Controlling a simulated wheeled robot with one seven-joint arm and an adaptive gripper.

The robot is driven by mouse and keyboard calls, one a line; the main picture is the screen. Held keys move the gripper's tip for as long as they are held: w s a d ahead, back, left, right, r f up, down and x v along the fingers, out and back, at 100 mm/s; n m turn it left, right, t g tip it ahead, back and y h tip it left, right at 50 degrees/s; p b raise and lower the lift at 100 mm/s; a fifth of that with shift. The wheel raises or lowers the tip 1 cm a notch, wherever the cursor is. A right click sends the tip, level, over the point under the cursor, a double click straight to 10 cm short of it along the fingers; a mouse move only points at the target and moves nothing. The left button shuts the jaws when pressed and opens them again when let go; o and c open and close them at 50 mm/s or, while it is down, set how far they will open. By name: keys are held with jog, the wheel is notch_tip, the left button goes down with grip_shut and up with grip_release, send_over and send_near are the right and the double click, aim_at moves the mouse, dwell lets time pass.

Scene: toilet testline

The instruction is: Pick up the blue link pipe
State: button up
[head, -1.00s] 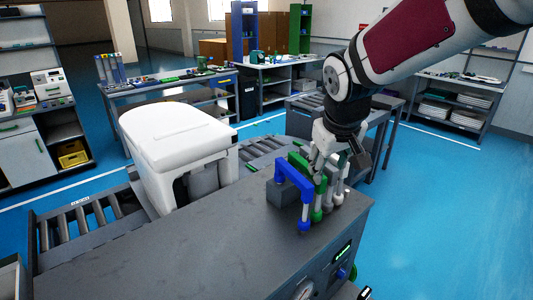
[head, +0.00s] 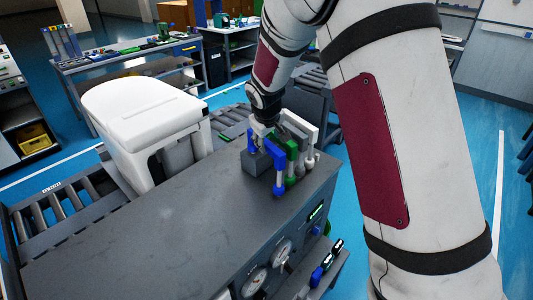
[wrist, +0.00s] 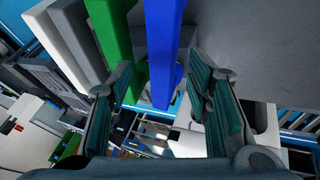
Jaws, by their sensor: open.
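The blue link pipe (head: 279,176) is a blue arch with a pale lower section on its near leg. It stands upright on the dark bench (head: 150,225), beside a grey block (head: 256,161). My gripper (head: 268,135) is at its far end, partly hidden by the pipes. In the wrist view, the blue link pipe (wrist: 165,35) runs between the two spread fingers of my gripper (wrist: 160,78). The fingers are open, and a gap shows on the right side of the pipe. The left finger overlaps the green pipe (wrist: 113,32); contact cannot be told.
The green pipe (head: 291,161) and white pipes (head: 310,137) stand close on the right of the blue one. A white toilet (head: 145,110) is on the roller conveyor to the left. The bench top's near left is clear.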

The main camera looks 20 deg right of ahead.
aim_at(267, 144)
jog(key=shift+p+x, duration=0.55)
jog(key=shift+x, duration=2.4)
jog(key=shift+a, duration=0.15)
jog(key=shift+c, duration=0.5)
grip_shut()
